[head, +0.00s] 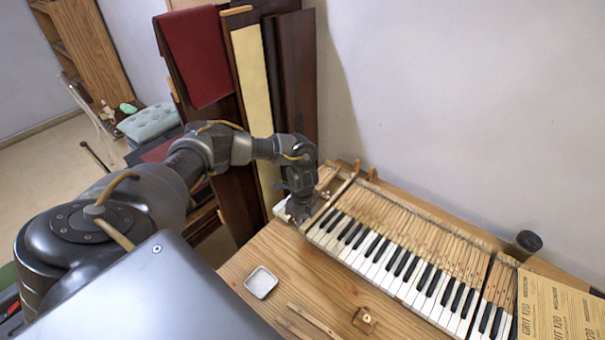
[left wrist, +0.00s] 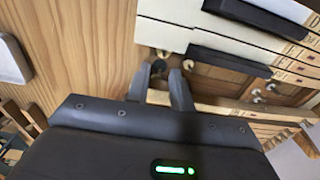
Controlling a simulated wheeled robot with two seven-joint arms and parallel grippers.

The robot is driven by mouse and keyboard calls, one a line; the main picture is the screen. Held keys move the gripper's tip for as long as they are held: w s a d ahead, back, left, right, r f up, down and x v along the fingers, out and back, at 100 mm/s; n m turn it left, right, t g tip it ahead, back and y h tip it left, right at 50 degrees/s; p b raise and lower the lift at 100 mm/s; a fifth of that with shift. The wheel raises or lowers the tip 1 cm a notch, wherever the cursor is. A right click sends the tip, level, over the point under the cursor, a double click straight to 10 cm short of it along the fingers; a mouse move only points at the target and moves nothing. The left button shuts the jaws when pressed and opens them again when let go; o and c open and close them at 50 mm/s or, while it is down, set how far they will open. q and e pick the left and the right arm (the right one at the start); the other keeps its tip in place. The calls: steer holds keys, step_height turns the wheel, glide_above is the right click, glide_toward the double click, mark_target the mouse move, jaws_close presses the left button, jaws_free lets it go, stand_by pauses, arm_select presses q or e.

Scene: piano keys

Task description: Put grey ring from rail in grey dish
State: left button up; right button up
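The small square grey dish (head: 261,282) lies on the wooden bench left of the keyboard; its edge also shows at the left of the left wrist view (left wrist: 14,62). My left gripper (head: 300,212) points down at the left end of the keyboard. In the left wrist view its two fingertips (left wrist: 160,70) stand a little apart. A small dark grey round piece (left wrist: 158,67), perhaps the grey ring, shows between them; I cannot tell if both fingers touch it. The rail end is largely hidden by the gripper in the head view. My right gripper is not in view.
The piano keys (head: 400,262) run right from my left gripper. Bare metal pins (left wrist: 258,98) show beside the keys. A wooden block (head: 365,320) and wooden sticks (head: 313,320) lie on the front bench. A sandpaper sheet (head: 555,312) is at right. Bench around the dish is clear.

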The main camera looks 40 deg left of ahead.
arm_select(q)
steer(key=shift+f+b, duration=0.45)
steer(key=shift+f, duration=0.3)
stand_by(0.4)
steer(key=shift+c, duration=1.2)
steer(key=shift+r, duration=0.15)
steer(key=shift+r+p, duration=1.35)
steer(key=shift+p, duration=0.3)
step_height(320, 180, up, 6)
steer(key=p, duration=0.6)
steer(key=shift+d, duration=0.1)
